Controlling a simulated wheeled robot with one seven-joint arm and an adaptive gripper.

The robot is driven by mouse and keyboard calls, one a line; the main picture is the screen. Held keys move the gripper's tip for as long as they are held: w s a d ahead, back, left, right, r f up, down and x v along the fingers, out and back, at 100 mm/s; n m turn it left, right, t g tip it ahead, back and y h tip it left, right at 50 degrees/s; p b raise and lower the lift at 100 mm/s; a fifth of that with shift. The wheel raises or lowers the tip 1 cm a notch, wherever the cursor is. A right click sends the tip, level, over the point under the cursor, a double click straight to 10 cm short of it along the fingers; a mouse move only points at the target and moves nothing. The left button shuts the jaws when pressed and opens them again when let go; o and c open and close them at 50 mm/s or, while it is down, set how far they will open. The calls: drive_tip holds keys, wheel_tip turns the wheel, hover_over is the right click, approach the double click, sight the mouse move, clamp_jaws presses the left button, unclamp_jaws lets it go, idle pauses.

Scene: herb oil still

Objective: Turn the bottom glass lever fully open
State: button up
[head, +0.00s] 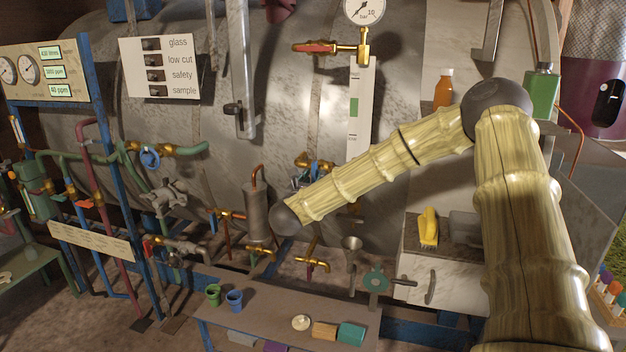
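The gauge glass plate (364,85), white with a green band, stands upright on the big grey tank. At its top, a brass cock (363,48) has a red lever (316,47) pointing left. A lower brass fitting (314,162) shows just above my forearm, left of the plate's lower part. It appears to be the bottom glass cock. Its lever is partly hidden, so I cannot tell its angle. My arm crosses in front from the right and ends in a dark joint below and left of this fitting. My gripper is not visible beyond that joint; contact cannot be judged.
A pressure gauge (364,9) sits above the top cock. A grey cylinder (257,213) and brass valves (312,262) crowd the area around my wrist. A low bench (270,318) holds small cups. An orange bottle (444,88) and a yellow brush (429,228) are at right.

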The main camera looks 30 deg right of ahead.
clamp_jaws()
drive_tip(key=shift+f+n, duration=0.1)
drive_tip(key=shift+n, duration=0.2)
drive_tip(key=n, duration=0.6)
drive_tip(key=n+b, duration=0.1)
drive_tip(key=n, duration=0.4)
drive_tip(key=n+b, duration=0.1)
drive_tip(key=n, duration=0.5)
drive_tip(key=shift+s+d+r+n, duration=0.2)
drive_tip(key=shift+s+r+n, duration=0.1)
drive_tip(key=shift+r, duration=0.1)
idle(0.4)
